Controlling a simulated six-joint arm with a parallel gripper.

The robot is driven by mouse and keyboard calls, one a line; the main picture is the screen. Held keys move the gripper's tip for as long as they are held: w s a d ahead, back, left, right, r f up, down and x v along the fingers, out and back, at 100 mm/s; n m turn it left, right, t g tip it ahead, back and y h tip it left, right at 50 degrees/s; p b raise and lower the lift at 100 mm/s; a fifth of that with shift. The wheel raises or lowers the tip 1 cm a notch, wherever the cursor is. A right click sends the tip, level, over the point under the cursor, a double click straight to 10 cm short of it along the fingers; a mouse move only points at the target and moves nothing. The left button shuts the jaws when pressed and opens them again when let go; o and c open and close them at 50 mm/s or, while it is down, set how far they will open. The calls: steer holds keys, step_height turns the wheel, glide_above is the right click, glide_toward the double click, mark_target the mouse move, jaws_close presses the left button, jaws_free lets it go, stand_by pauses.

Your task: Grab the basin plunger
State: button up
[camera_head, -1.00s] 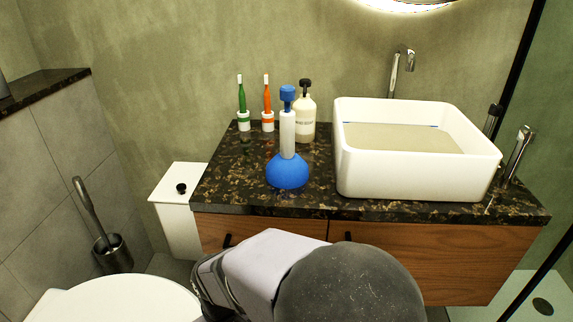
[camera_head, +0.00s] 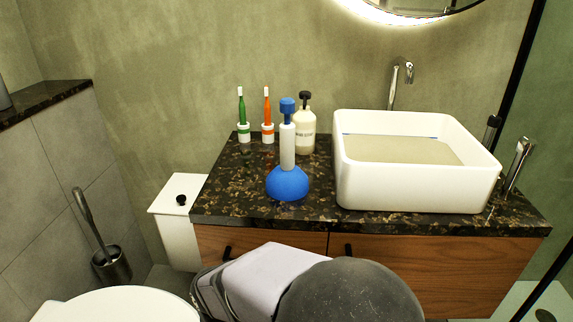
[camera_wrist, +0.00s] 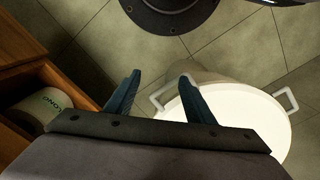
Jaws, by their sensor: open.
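The basin plunger (camera_head: 288,150) stands upright on the dark speckled countertop (camera_head: 230,190), left of the white basin. It has a blue cup at the bottom, a white shaft and a blue knob on top. In the head view my arm is low in front of the cabinet, and the gripper itself is hidden there. In the wrist view my gripper (camera_wrist: 160,92) is open and empty, with its two dark blue fingers apart above the floor. The plunger does not show in the wrist view.
A soap bottle (camera_head: 305,128) stands close behind the plunger. The white basin (camera_head: 415,185) is right. The wrist view shows an open drawer (camera_wrist: 70,92) with a roll (camera_wrist: 42,110) and a white handled tub (camera_wrist: 240,115).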

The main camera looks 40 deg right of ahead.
mark_target(285, 155)
steer(key=shift+w+r, duration=0.1)
steer(key=shift+c, duration=0.2)
